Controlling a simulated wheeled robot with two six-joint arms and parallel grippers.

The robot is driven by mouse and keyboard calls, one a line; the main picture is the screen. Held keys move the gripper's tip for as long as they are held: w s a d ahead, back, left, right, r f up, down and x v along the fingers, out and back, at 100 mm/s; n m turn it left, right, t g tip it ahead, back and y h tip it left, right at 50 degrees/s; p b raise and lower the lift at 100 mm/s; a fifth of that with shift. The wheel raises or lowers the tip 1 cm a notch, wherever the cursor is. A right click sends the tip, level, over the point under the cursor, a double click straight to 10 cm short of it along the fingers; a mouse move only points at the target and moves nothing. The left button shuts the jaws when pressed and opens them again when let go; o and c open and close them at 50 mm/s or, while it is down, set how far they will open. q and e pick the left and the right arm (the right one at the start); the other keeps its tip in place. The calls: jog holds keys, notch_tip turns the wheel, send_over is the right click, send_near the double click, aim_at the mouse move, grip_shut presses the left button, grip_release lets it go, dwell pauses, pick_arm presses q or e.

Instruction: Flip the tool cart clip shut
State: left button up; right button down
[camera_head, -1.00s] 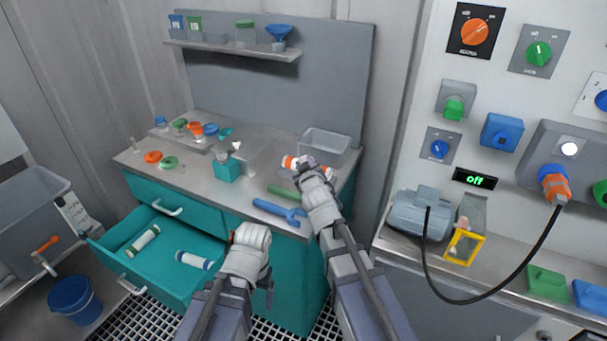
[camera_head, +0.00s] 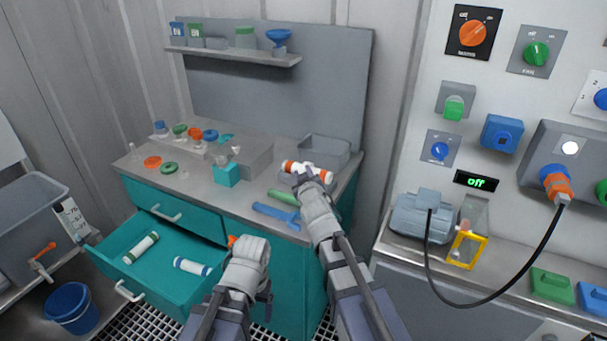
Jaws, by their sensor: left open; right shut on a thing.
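I cannot make out the clip for certain. A small orange piece (camera_head: 231,240) shows just above my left gripper, by the front of the teal tool cart (camera_head: 285,270); it may be the clip, mostly hidden. My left gripper (camera_head: 243,245) is open in front of the cart, and its fingers are largely hidden behind its own wrist. My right gripper (camera_head: 301,181) is shut on a white cylinder with orange ends (camera_head: 312,170), over the cart top's right part.
A blue wrench (camera_head: 272,213) and a green rod (camera_head: 285,197) lie near the top's front edge. A grey tray (camera_head: 325,153) stands behind. The open drawer (camera_head: 160,270) holds two white cylinders. A grey bin with an orange handle (camera_head: 42,252) stands left.

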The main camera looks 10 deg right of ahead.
pick_arm(q)
jog(key=shift+f, duration=0.15)
pick_arm(e)
jog(key=shift+s+f, duration=0.3)
jog(key=shift+f, duration=0.05)
jog(key=c, duration=0.8)
grip_release()
jog(key=shift+a, duration=0.15)
jog(key=shift+c, duration=0.2)
jog(key=shift+o, duration=1)
jog(key=shift+w+d, duration=0.15)
jog(key=shift+d, duration=0.05)
jog(key=shift+s+r, duration=0.2)
jog(key=shift+s, duration=0.3)
jog(key=p+v, duration=0.2)
jog(key=v, duration=0.5)
pick_arm(q)
jog(key=shift+s+a+r, duration=0.55)
jog(key=shift+s+r, duration=0.25)
jog(key=shift+r, duration=0.1)
pick_arm(e)
jog(key=shift+w, duration=0.1)
